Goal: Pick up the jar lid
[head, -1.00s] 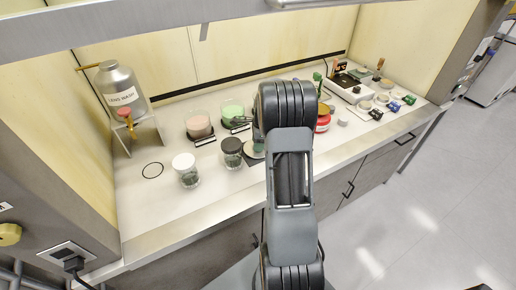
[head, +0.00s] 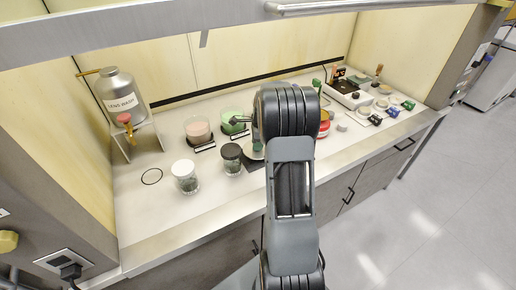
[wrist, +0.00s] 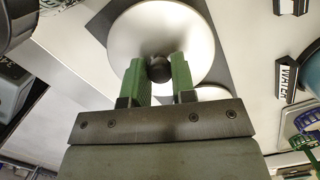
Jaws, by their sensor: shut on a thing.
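The jar lid (wrist: 130,35) is a pale, shiny round disc with a black knob (wrist: 160,69) at its centre, seen from above in the wrist view. My gripper (wrist: 159,75) has its two green fingers on either side of the knob and is shut on it. In the head view the edge of a pale disc, likely the lid (head: 253,150), shows just left of my arm, which hides my fingers. I cannot tell whether the lid is clear of what lies under it.
A dark square mat (wrist: 232,80) lies under the lid. Left of it stand a dark-lidded jar (head: 231,160) and a white-lidded jar (head: 185,178). Behind are pink (head: 198,130) and green (head: 231,120) containers. The counter's front left is clear.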

